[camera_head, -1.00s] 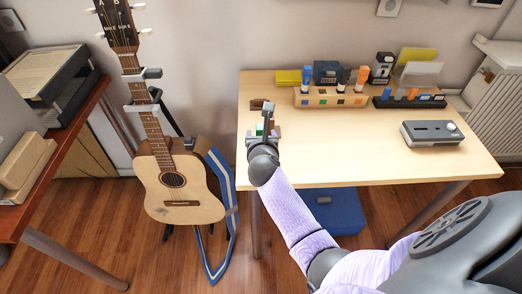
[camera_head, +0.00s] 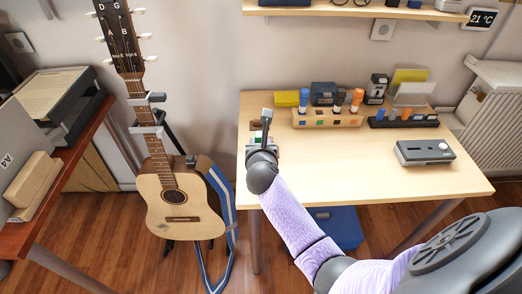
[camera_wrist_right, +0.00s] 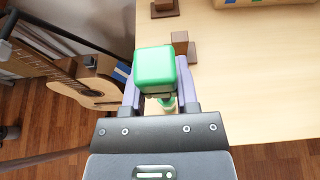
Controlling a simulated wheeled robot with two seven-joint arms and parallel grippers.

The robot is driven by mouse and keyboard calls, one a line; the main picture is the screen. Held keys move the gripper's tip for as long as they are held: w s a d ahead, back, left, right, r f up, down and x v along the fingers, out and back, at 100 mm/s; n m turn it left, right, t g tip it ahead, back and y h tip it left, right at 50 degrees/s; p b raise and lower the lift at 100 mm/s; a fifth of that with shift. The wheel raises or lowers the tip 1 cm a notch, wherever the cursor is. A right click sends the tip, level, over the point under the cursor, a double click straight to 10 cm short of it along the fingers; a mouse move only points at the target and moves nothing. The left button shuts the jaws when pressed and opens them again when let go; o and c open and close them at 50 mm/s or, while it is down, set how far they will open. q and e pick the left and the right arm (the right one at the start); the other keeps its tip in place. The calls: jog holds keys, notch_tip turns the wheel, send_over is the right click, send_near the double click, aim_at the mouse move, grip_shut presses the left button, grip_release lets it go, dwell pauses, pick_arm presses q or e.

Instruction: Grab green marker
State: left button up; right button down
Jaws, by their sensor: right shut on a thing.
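The green marker (camera_wrist_right: 155,70) is held between the two fingers of my right gripper (camera_wrist_right: 158,92) in the right wrist view; its green end faces the camera and hides most of its length. In the head view the right gripper (camera_head: 262,140) is at the left end of the light wooden table (camera_head: 350,170), and only a small bit of green shows there. Brown wooden blocks (camera_wrist_right: 180,42) stand just beyond the marker. Whether the marker touches the table is not clear. My left gripper is in neither current view.
A wooden rack (camera_head: 330,119) with orange and blue items stands at the table's back. A dark rack (camera_head: 402,122) is right of it, and a grey device (camera_head: 424,152) lies at the right. A guitar (camera_head: 180,205) stands left of the table. The table's middle is clear.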

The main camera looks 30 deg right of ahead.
aim_at(260, 133)
notch_tip(260, 133, up, 4)
jog(key=shift+r+p, duration=0.2)
jog(key=shift+p, duration=0.65)
jog(key=shift+r, duration=0.25)
pick_arm(q)
jog(key=r, duration=0.1)
jog(key=w+d+r, duration=0.1)
jog(key=r, duration=0.1)
jog(key=shift+w+d, duration=0.25)
jog(key=shift+d, duration=0.1)
pick_arm(e)
jog(key=shift+f, duration=0.1)
pick_arm(q)
jog(key=shift+a, duration=0.15)
pick_arm(e)
jog(key=shift+c, duration=1.4)
grip_release()
